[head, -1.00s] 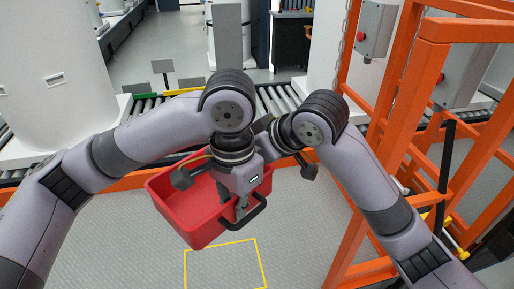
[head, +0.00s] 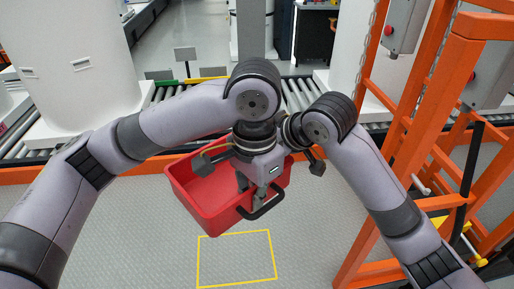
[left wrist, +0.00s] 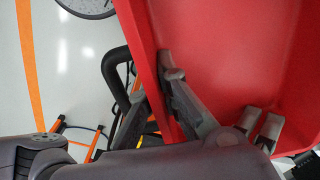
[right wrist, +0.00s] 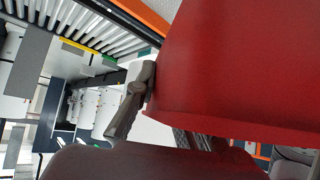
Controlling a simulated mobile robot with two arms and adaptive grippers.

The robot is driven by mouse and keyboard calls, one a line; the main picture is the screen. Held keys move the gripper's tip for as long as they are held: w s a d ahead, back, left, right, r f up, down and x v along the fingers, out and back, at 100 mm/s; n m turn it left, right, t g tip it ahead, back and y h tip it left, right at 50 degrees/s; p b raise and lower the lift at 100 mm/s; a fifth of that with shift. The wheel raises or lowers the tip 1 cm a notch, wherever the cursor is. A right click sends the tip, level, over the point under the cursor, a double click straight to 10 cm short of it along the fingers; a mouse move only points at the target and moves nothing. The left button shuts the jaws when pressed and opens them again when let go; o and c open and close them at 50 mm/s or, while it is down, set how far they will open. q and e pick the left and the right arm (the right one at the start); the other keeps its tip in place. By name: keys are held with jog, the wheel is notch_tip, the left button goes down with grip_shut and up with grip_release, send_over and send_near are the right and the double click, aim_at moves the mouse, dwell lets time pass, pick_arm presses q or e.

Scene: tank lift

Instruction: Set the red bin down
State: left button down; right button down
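The red bin (head: 205,197) hangs above the grey floor in the head view, slightly tilted, with a black handle (head: 263,206) on its near right side. My left gripper (head: 265,190) is at the bin's near right wall by the handle. In the left wrist view, one finger (left wrist: 187,100) lies along the inside of the bin wall (left wrist: 225,50) and the other is outside. My right gripper is mostly hidden behind the left wrist in the head view. In the right wrist view, its fingers (right wrist: 160,115) straddle the bin wall (right wrist: 235,80). A yellow floor outline (head: 237,260) lies just below the bin in the picture.
An orange frame (head: 410,140) stands close on the right, near my right arm. A roller conveyor (head: 297,92) with an orange rail (head: 20,175) runs behind the bin. White columns (head: 75,60) stand at the back left. The floor around the outline is clear.

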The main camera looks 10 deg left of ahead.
pick_arm(q)
jog(key=shift+w+r, duration=0.1)
jog(key=shift+w, duration=0.05)
dwell(0.4)
jog(key=c, duration=2.2)
grip_release()
jog(key=shift+c, duration=0.2)
jog(key=o, duration=0.5)
